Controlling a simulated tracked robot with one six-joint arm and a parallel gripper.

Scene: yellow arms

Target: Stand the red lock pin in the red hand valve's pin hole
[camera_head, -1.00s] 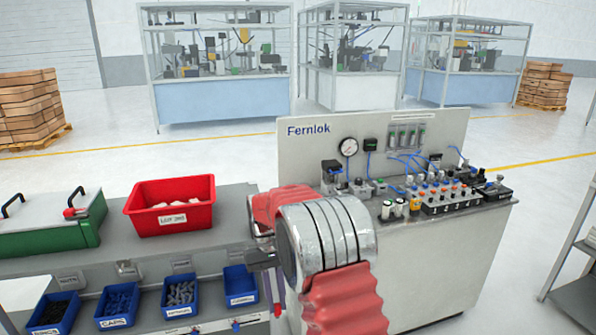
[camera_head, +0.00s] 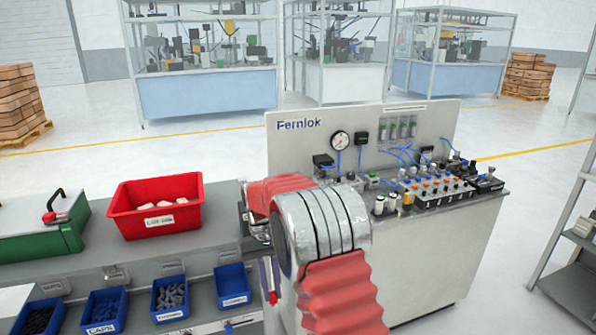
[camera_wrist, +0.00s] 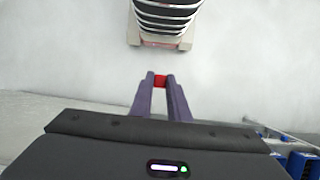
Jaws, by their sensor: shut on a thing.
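My gripper (camera_wrist: 160,82) is shut on a small red piece, the red lock pin (camera_wrist: 160,81), between the tips of its two purple-grey fingers. Only a short red part of the pin shows; its lower end and tilt cannot be told. In the head view the fingers hang beside my arm, in front of the gap between the shelf bench and the Fernlok bench, with the red pin (camera_head: 272,297) at their lower end. The pin is clear of any surface I can see.
The Fernlok bench (camera_head: 420,240) carries a gauge, blue tubes and several valves with orange knobs. At left, a grey bench holds a red bin (camera_head: 157,218) and a green case (camera_head: 62,238), with blue bins (camera_head: 171,298) below. A grey rack (camera_head: 575,255) stands at right.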

